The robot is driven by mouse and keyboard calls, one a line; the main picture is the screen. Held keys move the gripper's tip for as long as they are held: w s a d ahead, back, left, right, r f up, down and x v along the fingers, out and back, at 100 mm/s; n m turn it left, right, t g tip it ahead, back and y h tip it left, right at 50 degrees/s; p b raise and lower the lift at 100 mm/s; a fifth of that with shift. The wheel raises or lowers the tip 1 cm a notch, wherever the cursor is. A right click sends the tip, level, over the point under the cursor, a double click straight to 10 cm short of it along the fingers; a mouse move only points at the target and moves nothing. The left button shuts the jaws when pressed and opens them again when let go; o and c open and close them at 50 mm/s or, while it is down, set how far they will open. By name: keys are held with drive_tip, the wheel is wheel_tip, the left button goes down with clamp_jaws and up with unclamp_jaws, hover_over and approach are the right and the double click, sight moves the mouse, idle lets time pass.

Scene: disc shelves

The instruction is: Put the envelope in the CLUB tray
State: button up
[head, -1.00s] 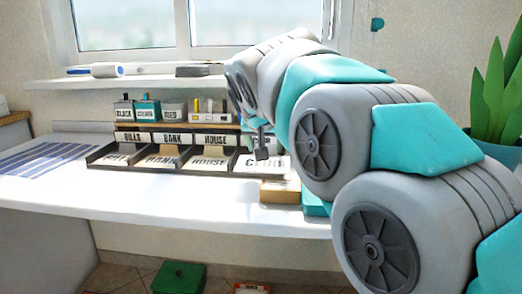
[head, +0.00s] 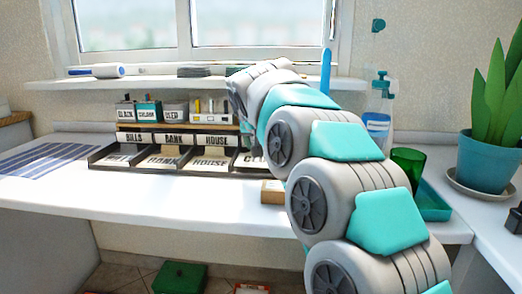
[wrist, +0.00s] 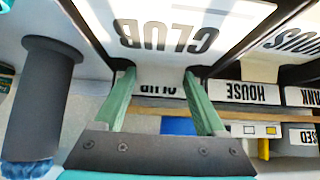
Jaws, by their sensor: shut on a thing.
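The CLUB tray (head: 252,161) is at the right end of the tray row in the head view, partly hidden by my arm. In the wrist view its large upside-down CLUB lettering (wrist: 165,36) lies beyond the fingertips, with a smaller CLUB label (wrist: 160,88) between the fingers. My gripper (wrist: 158,74) has its two green fingers a little apart at the tray. A pale surface shows between the tips; I cannot make out the envelope's outline there. My arm hides the gripper in the head view.
The HOUSE tray (head: 209,164) and others continue left, with small boxes (head: 147,111) on a ledge behind. A tan block (head: 272,192) sits in front of the CLUB tray. A dark cylinder (wrist: 45,100) is close beside the gripper. The front of the desk (head: 150,210) is clear.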

drive_tip(key=shift+f, duration=0.75)
drive_tip(key=shift+f, duration=0.25)
drive_tip(key=o, duration=1.4)
drive_tip(key=shift+s+r, duration=0.15)
drive_tip(key=shift+r, duration=0.3)
drive_tip(key=v, duration=1)
drive_tip(key=shift+s+r, duration=0.45)
drive_tip(key=shift+s, duration=0.1)
